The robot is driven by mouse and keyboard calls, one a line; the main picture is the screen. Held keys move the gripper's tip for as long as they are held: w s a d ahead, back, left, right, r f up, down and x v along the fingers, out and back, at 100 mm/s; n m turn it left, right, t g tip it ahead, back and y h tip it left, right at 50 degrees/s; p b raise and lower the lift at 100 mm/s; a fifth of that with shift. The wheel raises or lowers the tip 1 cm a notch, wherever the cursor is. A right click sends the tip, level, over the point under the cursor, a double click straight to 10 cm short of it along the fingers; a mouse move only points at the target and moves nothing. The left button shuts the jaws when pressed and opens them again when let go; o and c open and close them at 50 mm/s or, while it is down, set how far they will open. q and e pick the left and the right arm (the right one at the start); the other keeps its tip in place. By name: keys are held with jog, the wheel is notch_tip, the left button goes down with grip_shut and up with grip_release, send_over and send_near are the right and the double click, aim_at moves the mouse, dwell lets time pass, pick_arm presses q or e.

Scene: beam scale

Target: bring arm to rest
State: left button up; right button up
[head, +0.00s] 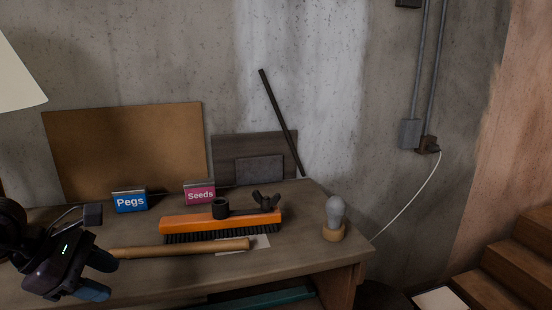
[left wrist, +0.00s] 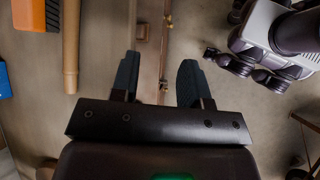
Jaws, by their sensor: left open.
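My left gripper (head: 101,275) is at the lower left of the head view, over the left part of the workbench (head: 305,257). Its two dark blue-grey fingers are apart. The left wrist view shows the same gripper (left wrist: 158,78) with spread fingers and nothing held between them. A thin brownish rod-like structure lies beyond the gap; whether it is part of a beam scale I cannot tell. My right gripper is not in view.
A wooden handle (head: 180,250) lies close to the gripper, beside an orange brush (head: 190,222). Behind stand a blue Pegs sign (head: 130,201) and a pink Seeds sign (head: 199,194). A bulb on a wooden base (head: 333,234) stands near the bench's right edge.

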pick_arm(q)
jog(key=s+d+f+n+h, duration=0.1)
jog(key=d+f+n+h, duration=0.3)
jog(key=d+n+h, duration=0.3)
jog(key=s+a+f+m+t+y, duration=0.1)
jog(key=a+f+m+t+y, duration=0.25)
jog(key=f+m, duration=0.6)
jog(key=s+a+f+m+t+y, duration=0.15)
jog(key=f+m+t+y, duration=0.3)
jog(key=m, duration=1.05)
jog(key=s+a+f+m+t+y, duration=0.1)
jog(key=a+f+m+t+y, duration=0.25)
jog(key=f+m, duration=0.6)
jog(key=s+d+f+n+g+y, duration=0.2)
jog(key=s+f+n+g, duration=0.2)
jog(key=s+f, duration=0.5)
jog(key=n, duration=0.2)
jog(key=shift+d+n, duration=0.3)
jog(key=shift+d, duration=0.05)
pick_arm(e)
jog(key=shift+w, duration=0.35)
pick_arm(q)
jog(key=shift+g, duration=0.25)
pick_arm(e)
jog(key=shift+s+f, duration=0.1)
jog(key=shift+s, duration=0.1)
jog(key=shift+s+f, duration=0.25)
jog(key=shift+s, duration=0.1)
